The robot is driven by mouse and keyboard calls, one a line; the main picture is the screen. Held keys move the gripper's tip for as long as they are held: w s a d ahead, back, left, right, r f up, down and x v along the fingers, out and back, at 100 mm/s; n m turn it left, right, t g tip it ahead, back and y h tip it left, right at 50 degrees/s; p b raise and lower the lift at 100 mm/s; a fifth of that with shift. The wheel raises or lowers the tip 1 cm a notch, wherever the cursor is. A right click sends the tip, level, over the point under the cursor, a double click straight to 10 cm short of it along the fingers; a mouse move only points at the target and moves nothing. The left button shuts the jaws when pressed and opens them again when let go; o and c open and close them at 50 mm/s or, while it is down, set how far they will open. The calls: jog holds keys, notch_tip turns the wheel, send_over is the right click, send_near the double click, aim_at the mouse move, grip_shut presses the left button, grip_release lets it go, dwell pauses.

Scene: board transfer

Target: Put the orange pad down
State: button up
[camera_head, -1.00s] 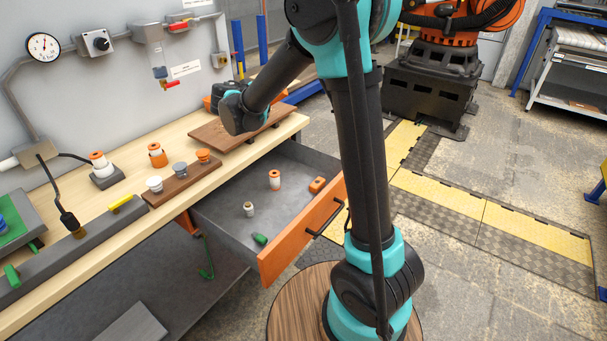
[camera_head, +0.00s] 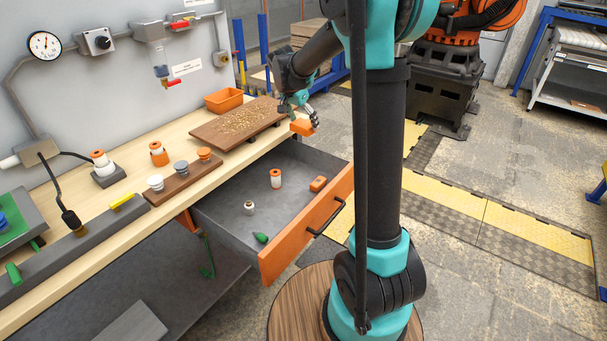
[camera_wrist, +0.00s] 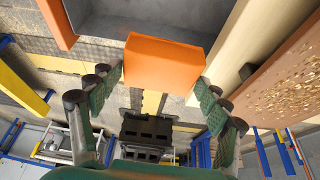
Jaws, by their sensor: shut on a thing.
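The orange pad (camera_head: 302,128) is a small block held in my gripper (camera_head: 305,113), in the air near the bench's right end and the open drawer's back corner. In the wrist view the pad (camera_wrist: 163,64) sits between the green-padded fingers of my gripper (camera_wrist: 163,80), which are shut on its two sides. A gap shows between the pad and the surfaces around it. The dark wooden board (camera_head: 207,134) lies on the bench to the left of my gripper, with light brown crumbs scattered on it.
The open drawer (camera_head: 225,205) holds a white-and-orange bottle (camera_head: 275,179), an orange block (camera_head: 318,184), a small pale bottle (camera_head: 249,208) and a green piece (camera_head: 261,238). An orange bin (camera_head: 224,100) stands behind the board. A small rack (camera_head: 185,186) with cups stands left on the bench.

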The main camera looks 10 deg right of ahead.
notch_tip(320, 180, down, 20)
jog(key=shift+r, duration=0.2)
jog(key=o, duration=1)
jog(key=v, duration=1.7)
jog(key=shift+s+a, duration=0.1)
jog(key=shift+a, duration=0.05)
